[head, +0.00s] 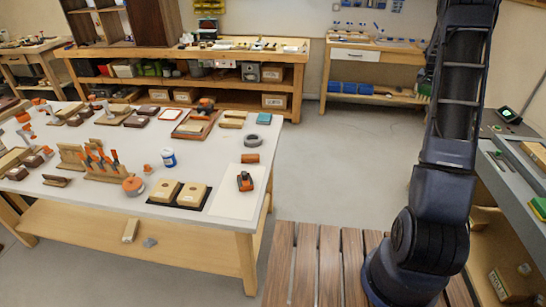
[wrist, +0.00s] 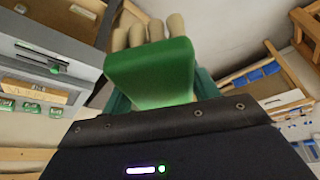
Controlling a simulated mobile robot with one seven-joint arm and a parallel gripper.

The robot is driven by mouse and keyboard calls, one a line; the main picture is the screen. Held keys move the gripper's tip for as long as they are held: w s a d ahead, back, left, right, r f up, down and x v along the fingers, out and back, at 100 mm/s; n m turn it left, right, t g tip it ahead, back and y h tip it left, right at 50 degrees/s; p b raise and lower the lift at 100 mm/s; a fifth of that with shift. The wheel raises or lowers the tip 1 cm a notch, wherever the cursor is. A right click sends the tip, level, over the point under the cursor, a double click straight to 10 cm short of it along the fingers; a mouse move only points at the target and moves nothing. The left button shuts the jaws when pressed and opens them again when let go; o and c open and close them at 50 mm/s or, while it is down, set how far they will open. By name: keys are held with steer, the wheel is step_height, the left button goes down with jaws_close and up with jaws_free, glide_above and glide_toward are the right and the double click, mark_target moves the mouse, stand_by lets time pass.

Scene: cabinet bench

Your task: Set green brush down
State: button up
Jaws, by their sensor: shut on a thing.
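The green brush (wrist: 150,75) is in the wrist view, a green block with pale, rounded tufts beyond its far edge. My gripper (wrist: 158,88) is shut on it; teal finger parts show at both sides of the block. The brush hides much of the fingers. In the head view, my dark arm rises at the right, and neither my gripper nor the held brush can be seen there.
A white-topped table (head: 222,165) at the left is crowded with wooden blocks, clamps and tools. A grey bench (head: 503,178) runs along the right edge. A long wooden workbench (head: 287,57) stands at the back. Grey floor between them is clear.

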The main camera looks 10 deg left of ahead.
steer(key=w+a+f+n+y, duration=0.1)
steer(key=w+a+n, duration=0.1)
steer(key=a, duration=1.3)
steer(key=w+a+n+y, duration=0.1)
steer(key=w+a+n, duration=0.15)
steer(key=a, duration=1.25)
steer(key=s+a+f+n+y, duration=0.1)
steer(key=s+a+n, duration=0.1)
steer(key=a, duration=1.1)
steer(key=s+a+f+n, duration=0.1)
steer(key=s+a+n, duration=0.1)
steer(key=a, duration=1)
steer(key=n+y, duration=0.3)
steer(key=n, duration=0.5)
glide_above(205, 160)
steer(key=s+d, duration=0.1)
step_height(205, 160, down, 2)
steer(key=shift+m, duration=0.25)
step_height(205, 160, down, 20)
steer(key=shift+s+d+r, duration=0.1)
steer(key=shift+s, duration=0.05)
